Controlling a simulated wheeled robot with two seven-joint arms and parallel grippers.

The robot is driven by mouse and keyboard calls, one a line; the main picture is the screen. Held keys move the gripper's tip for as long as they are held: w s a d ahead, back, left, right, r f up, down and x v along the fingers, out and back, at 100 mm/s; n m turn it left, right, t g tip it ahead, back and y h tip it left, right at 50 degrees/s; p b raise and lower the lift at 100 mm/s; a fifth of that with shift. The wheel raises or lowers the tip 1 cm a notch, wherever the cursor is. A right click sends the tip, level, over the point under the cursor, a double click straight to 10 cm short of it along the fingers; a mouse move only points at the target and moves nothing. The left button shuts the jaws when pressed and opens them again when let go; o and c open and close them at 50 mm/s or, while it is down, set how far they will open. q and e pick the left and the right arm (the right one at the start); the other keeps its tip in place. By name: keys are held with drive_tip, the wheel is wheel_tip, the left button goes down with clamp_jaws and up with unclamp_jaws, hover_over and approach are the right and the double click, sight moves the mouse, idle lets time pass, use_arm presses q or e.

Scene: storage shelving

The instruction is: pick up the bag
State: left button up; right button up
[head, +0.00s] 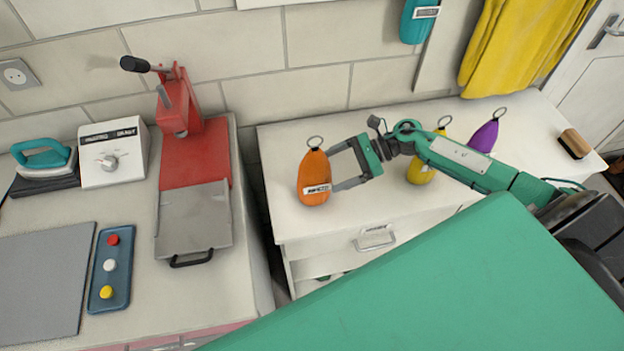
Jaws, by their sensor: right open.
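An orange bag (313,180) with a ring on top and a white label stands upright on the white cabinet top (284,222). My right gripper (335,169) is open, just right of the orange bag, its fingers pointing left towards it. The fingertips reach the bag's right edge; I cannot tell whether they touch it. A yellow bag (420,174) stands behind my right arm, partly hidden by it. A purple bag (485,136) stands farther right, its lower part partly covered by the arm. My left gripper is not in view.
A brush (574,144) lies at the cabinet's right end. On the left bench are a red press (194,153), a white control box (113,153), an iron (43,163) and a button panel (110,268). A yellow cloth (520,45) hangs on the wall.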

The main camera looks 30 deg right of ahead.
sight(315, 177)
drive_tip(key=shift+a+p, duration=0.45)
drive_tip(key=shift+a, duration=0.35)
drive_tip(key=p+x, duration=0.2)
drive_tip(key=x, duration=0.2)
drive_tip(key=shift+w+f, duration=0.15)
drive_tip(key=shift+f, duration=0.05)
drive_tip(key=shift+a+f+p, duration=0.2)
drive_tip(key=shift+a+p, duration=0.05)
drive_tip(key=shift+p, duration=0.05)
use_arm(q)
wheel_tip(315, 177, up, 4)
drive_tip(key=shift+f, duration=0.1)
use_arm(e)
drive_tip(key=c, duration=1.4)
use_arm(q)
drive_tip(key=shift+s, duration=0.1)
use_arm(e)
drive_tip(key=shift+o, duration=0.2)
use_arm(q)
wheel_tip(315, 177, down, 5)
drive_tip(key=b, duration=0.5)
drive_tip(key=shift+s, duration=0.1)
use_arm(e)
wheel_tip(315, 177, up, 20)
drive_tip(key=shift+r, duration=0.1)
